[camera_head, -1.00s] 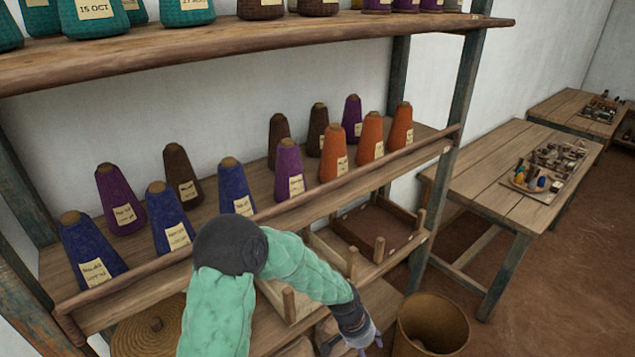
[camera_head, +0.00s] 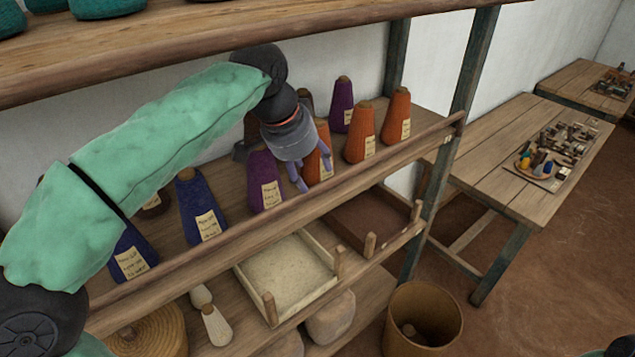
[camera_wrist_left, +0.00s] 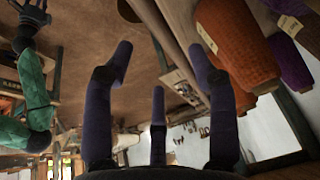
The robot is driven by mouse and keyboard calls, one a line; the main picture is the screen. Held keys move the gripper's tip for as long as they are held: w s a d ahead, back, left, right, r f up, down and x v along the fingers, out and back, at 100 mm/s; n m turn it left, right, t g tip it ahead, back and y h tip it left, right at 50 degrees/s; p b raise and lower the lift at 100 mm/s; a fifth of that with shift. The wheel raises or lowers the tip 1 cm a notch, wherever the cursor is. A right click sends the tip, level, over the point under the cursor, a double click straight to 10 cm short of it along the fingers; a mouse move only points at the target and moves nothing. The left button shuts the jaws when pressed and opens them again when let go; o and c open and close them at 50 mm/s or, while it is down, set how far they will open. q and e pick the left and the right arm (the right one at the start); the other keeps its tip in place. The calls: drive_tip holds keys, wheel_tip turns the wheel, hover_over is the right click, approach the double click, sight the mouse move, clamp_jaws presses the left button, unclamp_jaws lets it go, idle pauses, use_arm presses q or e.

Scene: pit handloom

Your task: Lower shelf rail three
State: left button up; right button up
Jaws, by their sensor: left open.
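The middle shelf's wooden front rail (camera_head: 375,163) runs diagonally across the head view, in place in front of the yarn cones. My left gripper (camera_head: 314,177) is open, pointing down among the cones just behind and above this rail. Its fingertips look close to the rail; I cannot tell whether they touch. In the left wrist view the open fingers (camera_wrist_left: 158,62) have nothing between them, and a wooden rail (camera_wrist_left: 163,38) passes behind them. My right gripper (camera_wrist_left: 28,14) is at the top left there, partly cut off.
Orange cones (camera_head: 360,135), a purple cone (camera_head: 266,182) and blue cones (camera_head: 201,208) stand close around my left gripper. Below are a pale tray (camera_head: 285,270) and a brown tray (camera_head: 370,222). A round bin (camera_head: 424,320) stands on the floor; a table (camera_head: 500,185) is at right.

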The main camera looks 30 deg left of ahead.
sight(318, 189)
use_arm(q)
drive_tip(key=b+x, duration=0.1)
drive_tip(key=x, duration=0.5)
drive_tip(key=shift+f, duration=0.3)
drive_tip(key=shift+c, duration=0.3)
clamp_jaws()
